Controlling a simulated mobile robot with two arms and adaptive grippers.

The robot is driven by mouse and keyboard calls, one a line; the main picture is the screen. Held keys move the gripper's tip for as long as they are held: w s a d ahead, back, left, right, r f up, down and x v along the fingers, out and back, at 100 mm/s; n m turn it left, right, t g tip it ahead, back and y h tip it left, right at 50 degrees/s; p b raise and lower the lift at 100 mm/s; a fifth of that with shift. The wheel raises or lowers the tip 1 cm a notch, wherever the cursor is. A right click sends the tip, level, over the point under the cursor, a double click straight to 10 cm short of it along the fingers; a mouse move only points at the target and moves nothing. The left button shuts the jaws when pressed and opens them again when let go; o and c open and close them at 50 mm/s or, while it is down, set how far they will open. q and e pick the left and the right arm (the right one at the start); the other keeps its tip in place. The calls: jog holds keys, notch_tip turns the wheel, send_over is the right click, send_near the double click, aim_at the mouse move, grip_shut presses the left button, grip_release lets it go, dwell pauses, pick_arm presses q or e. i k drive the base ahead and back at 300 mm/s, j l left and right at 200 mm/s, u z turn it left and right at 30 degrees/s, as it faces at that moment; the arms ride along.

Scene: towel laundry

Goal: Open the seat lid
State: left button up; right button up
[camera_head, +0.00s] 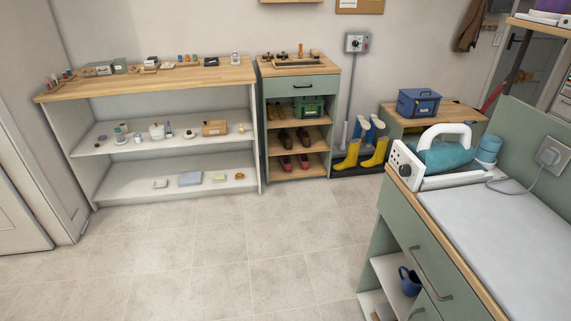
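A low bench with a wooden top (455,112) and green-grey sides stands against the back wall, right of centre. Its top looks like the seat lid and lies flat, shut. A blue box with a handle (418,103) sits on the top's left part. The bench's front right is hidden behind the nearer counter and the things on it. No hinge or handle of the lid can be made out. Neither of my grippers is in view.
A green counter (412,226) with a white pad, white appliance (404,163) and teal bundle (443,156) fills the right foreground. Yellow boots (375,153) stand left of the bench. Shelves (150,85) line the back left. The tiled floor (230,260) is clear.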

aim_at(457, 112)
jog(key=i+j+u, duration=0.15)
jog(key=i, duration=0.35)
jog(key=i+j, duration=0.1)
jog(key=i, duration=1)
jog(key=i+j+z, duration=0.1)
jog(key=i, duration=0.5)
jog(key=i+l+z, duration=0.15)
jog(key=i+z, duration=0.3)
jog(key=i, duration=0.15)
jog(key=i+z, duration=0.5)
jog(key=i, duration=0.15)
jog(key=i+j+z, duration=0.45)
jog(key=i+l+z, duration=0.3)
jog(key=i+z, duration=0.15)
jog(key=i, duration=0.5)
jog(key=i+z, duration=0.5)
jog(key=i, duration=0.45)
